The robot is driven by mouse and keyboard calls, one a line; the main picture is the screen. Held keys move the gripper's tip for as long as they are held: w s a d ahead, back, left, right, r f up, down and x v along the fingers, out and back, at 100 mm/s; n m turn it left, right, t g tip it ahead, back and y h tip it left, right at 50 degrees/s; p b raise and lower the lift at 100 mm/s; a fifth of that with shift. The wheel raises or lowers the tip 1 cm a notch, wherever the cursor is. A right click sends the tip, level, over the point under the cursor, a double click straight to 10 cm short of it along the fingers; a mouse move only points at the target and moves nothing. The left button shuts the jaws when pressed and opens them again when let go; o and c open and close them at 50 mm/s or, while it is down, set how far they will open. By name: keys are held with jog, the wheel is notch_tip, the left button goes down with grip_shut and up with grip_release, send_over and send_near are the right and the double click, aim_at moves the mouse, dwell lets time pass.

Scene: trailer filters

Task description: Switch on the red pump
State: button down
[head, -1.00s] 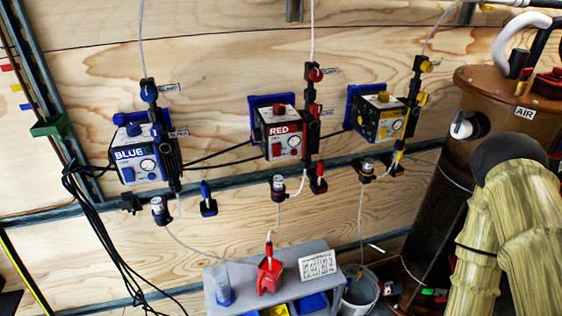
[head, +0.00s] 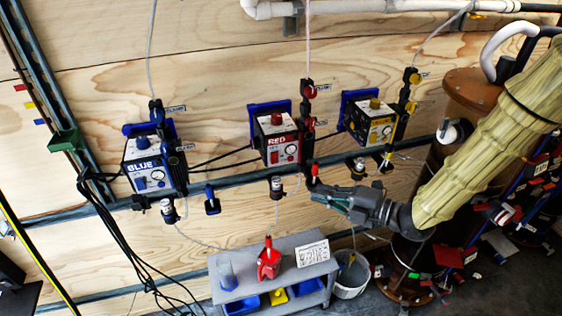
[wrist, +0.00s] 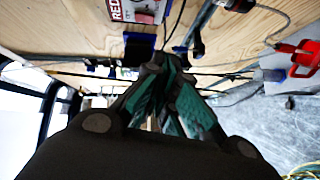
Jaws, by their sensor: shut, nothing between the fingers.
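The red pump (head: 280,140) is a box with a label reading RED and a red knob on top, mounted on the plywood wall in the middle of the head view. A red switch-like part shows on its front at the lower left. In the wrist view part of the red pump (wrist: 137,10) shows at the top edge. My gripper (head: 318,196) is shut and empty, below and right of the red pump, apart from it. In the wrist view my gripper (wrist: 168,65) has its fingers together below the pump.
The blue pump (head: 150,165) is to the left and the yellow pump (head: 374,122) to the right. A white bucket (head: 352,276) and a brown tank (head: 470,90) are at right.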

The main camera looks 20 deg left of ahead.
jog(key=shift+s+a+r+n+g, duration=0.1)
jog(key=shift+a+r+n+g, duration=0.05)
jog(key=shift+r+n, duration=0.35)
jog(key=shift+a+r+n+g, duration=0.15)
jog(key=shift+r+n, duration=0.15)
jog(key=shift+r, duration=0.25)
jog(key=p, duration=0.4)
send_near(274, 158)
jog(key=s+a+f, duration=0.1)
jog(key=s+a, duration=0.3)
jog(key=w+a+p, duration=0.1)
jog(key=w+a+f+p, duration=0.1)
jog(key=w+a, duration=0.1)
jog(key=shift+f+p, duration=0.2)
jog(key=shift+p, duration=0.15)
jog(key=shift+f+b, duration=0.15)
jog(key=shift+b, duration=0.2)
